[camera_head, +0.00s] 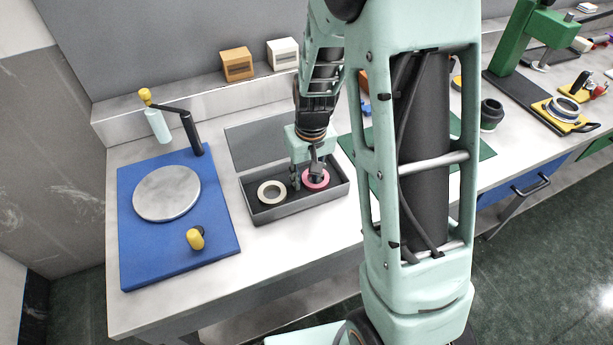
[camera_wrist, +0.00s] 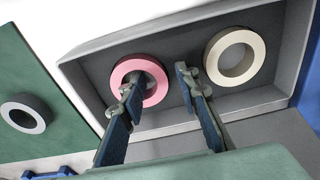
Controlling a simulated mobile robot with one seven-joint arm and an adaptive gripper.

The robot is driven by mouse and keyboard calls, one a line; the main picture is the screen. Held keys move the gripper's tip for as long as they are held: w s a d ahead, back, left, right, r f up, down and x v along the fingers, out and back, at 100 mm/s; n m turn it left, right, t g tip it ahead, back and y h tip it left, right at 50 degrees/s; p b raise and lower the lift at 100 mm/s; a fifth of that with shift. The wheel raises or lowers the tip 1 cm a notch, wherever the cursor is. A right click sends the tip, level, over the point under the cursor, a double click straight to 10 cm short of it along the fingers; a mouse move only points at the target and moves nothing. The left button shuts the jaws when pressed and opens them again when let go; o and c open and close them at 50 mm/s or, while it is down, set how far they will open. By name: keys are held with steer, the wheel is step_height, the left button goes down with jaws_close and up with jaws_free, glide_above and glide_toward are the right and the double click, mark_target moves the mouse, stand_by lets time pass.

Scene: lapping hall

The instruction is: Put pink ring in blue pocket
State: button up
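The pink ring (camera_head: 326,181) lies in the open grey box on the bench; it also shows in the wrist view (camera_wrist: 122,69). My gripper (camera_head: 306,177) is low over the box with its fingers apart. In the wrist view (camera_wrist: 158,84), one fingertip is over or in the pink ring's hole and the other is outside its rim, between the pink ring and a cream ring. I cannot tell whether the fingers touch the ring. I cannot make out a blue pocket in either view.
The cream ring (camera_head: 262,191) lies in the grey box (camera_head: 275,215) beside the pink one. A blue base (camera_head: 140,260) with a round plate stands left. A green mat (camera_wrist: 25,75) with a grey ring (camera_wrist: 22,128) lies on the box's other side. My arm hides part of the bench.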

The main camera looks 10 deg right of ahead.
mark_target(309, 185)
step_height(309, 185, up, 12)
steer(key=s+p, duration=0.1)
steer(key=shift+s+d+r, duration=0.15)
steer(key=shift+s, duration=0.05)
stand_by(0.5)
